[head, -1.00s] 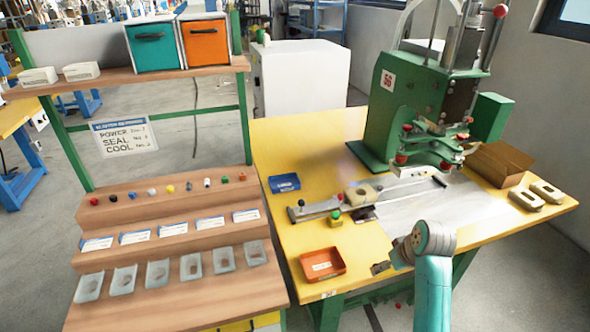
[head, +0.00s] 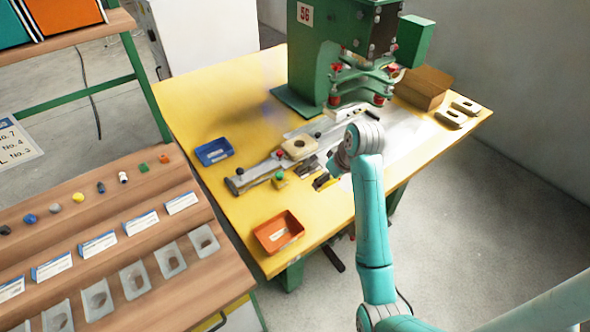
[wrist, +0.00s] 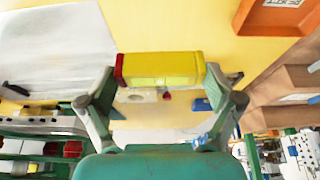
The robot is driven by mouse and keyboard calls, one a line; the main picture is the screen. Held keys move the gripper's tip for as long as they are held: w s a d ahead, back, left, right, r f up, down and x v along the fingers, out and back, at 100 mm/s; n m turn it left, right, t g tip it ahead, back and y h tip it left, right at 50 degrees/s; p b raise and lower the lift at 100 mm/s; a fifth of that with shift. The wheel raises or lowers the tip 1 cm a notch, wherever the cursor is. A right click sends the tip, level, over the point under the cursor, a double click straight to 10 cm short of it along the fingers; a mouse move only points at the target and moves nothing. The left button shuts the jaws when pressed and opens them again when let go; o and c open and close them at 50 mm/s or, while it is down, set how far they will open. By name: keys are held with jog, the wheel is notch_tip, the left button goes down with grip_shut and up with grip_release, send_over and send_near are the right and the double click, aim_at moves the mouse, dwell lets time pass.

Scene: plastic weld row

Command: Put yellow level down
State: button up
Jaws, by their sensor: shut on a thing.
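The yellow level (wrist: 162,68) is a yellow block with a red end cap on its left and a paler window in its side, in the wrist view. My gripper (wrist: 163,75) is shut on it, one finger at each end. The level is small and partly hidden by my gripper there. I cannot tell its height above the table.
An orange tray (head: 280,233) lies near the table's front edge, a blue tray (head: 215,151) at the left. A sliding fixture (head: 255,175) with a cream block (head: 299,148) runs towards the green press (head: 330,50). A wooden stepped rack (head: 100,235) stands left.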

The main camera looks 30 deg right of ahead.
aim_at(323, 202)
notch_tip(323, 202, down, 10)
jog(key=shift+r, duration=0.1)
dwell(0.4)
jog(key=o, duration=0.9)
jog(key=shift+o, duration=0.2)
jog(key=v, duration=1.2)
jog(key=shift+a, duration=0.1)
